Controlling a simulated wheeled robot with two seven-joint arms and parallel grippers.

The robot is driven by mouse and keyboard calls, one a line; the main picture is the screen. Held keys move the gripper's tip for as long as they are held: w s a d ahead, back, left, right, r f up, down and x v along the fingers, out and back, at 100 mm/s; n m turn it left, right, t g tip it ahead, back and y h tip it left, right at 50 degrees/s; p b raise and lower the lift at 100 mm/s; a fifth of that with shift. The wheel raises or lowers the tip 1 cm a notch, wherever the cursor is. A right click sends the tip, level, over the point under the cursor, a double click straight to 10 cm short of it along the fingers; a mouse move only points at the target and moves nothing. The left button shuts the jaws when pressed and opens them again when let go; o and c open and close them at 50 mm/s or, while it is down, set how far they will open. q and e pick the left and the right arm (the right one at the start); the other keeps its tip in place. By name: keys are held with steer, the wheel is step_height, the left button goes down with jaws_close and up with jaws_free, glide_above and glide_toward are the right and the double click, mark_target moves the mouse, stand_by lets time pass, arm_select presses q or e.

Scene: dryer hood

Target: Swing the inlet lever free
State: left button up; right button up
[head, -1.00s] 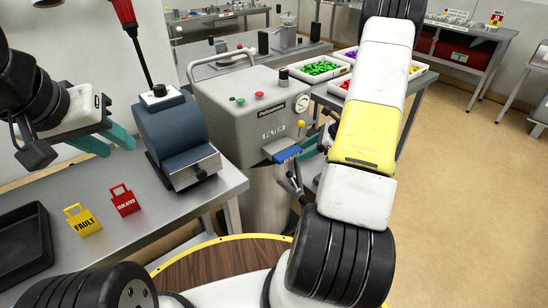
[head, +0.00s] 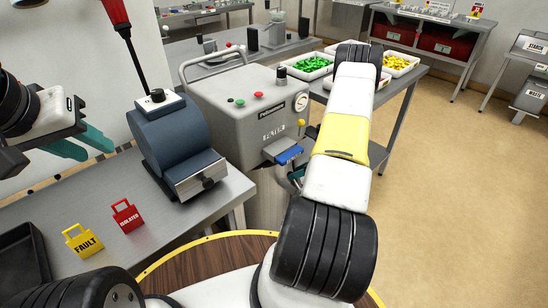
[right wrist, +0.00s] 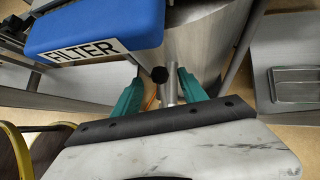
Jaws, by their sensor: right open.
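The grey dryer machine (head: 235,105) stands at the centre with a blue block (head: 288,155) on its front. In the right wrist view the blue block (right wrist: 95,28) reads FILTER. A yellow ball knob (head: 299,122) stands above it in the head view. A black knob (right wrist: 159,74) on a metal rod shows between the fingers of my right gripper (right wrist: 160,88), which is open beneath the blue block; contact cannot be told. I cannot tell which knob belongs to the inlet lever. My left gripper (head: 82,146) is at the left above the bench, its teal fingers apart and empty.
Trays of coloured pieces (head: 310,67) stand behind. Floor at right is clear.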

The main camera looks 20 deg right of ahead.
steer(key=shift+x, duration=2)
jaws_close()
